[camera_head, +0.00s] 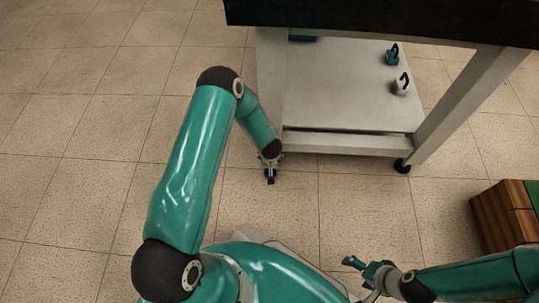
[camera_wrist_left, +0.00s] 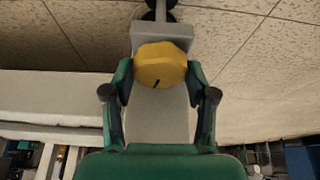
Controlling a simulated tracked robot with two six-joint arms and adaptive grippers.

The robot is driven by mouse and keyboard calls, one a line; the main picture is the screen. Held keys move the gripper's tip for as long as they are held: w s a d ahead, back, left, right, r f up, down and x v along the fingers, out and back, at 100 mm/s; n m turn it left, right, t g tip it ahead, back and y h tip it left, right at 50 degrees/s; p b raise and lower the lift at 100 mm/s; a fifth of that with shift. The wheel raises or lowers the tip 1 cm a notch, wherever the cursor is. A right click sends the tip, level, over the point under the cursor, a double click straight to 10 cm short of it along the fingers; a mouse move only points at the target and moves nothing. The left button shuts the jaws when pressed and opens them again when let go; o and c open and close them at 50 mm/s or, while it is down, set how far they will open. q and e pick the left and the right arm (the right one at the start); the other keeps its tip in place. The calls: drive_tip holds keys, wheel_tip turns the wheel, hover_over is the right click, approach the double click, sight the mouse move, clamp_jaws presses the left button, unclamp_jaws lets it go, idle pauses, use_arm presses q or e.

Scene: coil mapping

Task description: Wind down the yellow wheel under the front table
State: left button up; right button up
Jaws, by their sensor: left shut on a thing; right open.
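The yellow wheel (camera_wrist_left: 160,66) is a rounded knob with a dark mark, close in front of the camera in the left wrist view. My left gripper (camera_wrist_left: 159,84) has one finger on each side of it and is shut on it. In the head view my left gripper (camera_head: 268,160) is low by the near left foot of the front table (camera_head: 345,143); the wheel is hidden there. My right gripper (camera_head: 356,274) is open and empty, over the floor at the bottom of the head view.
The table's lower shelf (camera_head: 330,90) holds a green hooked object (camera_head: 392,57) and a pale hooked object (camera_head: 401,87). A black caster (camera_head: 402,166) is under the near right leg. A wooden box (camera_head: 497,218) stands at right. The tiled floor at left is clear.

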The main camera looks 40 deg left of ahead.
use_arm(q)
drive_tip(key=shift+s+a+m+t+h, duration=0.15)
drive_tip(key=shift+m+h, duration=0.15)
drive_tip(key=shift+m, duration=0.55)
drive_tip(key=shift+a+m+t+h, duration=0.15)
drive_tip(key=shift+m+h, duration=0.15)
drive_tip(key=shift+m, duration=0.55)
drive_tip(key=shift+d, duration=0.1)
drive_tip(key=o, duration=1.2)
drive_tip(key=shift+c, duration=0.2)
drive_tip(key=shift+d, duration=0.1)
drive_tip(key=shift+s+r, duration=0.1)
drive_tip(key=shift+r, duration=0.4)
drive_tip(key=v, duration=1)
drive_tip(key=shift+s+r, duration=0.25)
drive_tip(key=shift+r, duration=0.05)
drive_tip(key=shift+d, duration=0.1)
